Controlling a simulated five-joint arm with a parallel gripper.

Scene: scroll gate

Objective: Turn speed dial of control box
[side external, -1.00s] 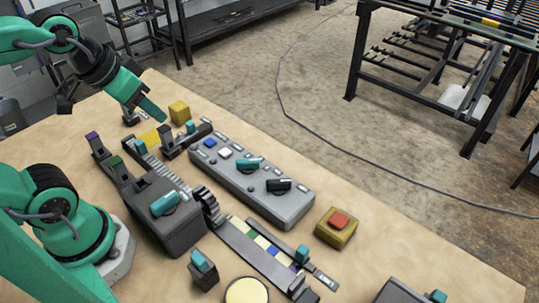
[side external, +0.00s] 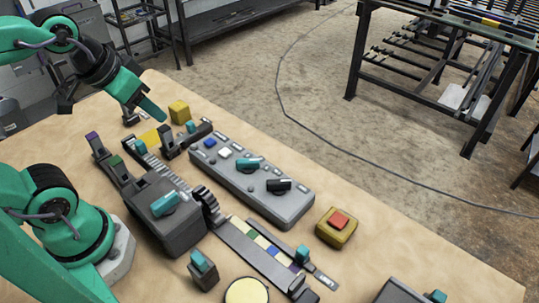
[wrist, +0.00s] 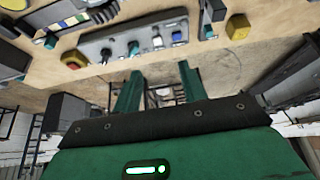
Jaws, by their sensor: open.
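The control box (side external: 225,180) is a long grey panel on the table. It has a teal dial (side external: 248,164), a black dial (side external: 278,185), a blue button (side external: 210,143) and a white button (side external: 224,153). I cannot tell from its labels which dial sets speed. In the wrist view the box (wrist: 92,50) lies past my fingers, with the teal dial (wrist: 133,48) and black dial (wrist: 106,55) showing. My gripper (side external: 148,105) is open and empty, raised near the table's far left edge, apart from the box. Its two teal fingers (wrist: 160,85) show spread in the wrist view.
A yellow block (side external: 179,110) stands near my gripper. A dark grey box with a teal knob (side external: 164,203), a gear and a rack sit left of the control box. A red button on a yellow base (side external: 337,222) is at its right end. The table's right side has bare room.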

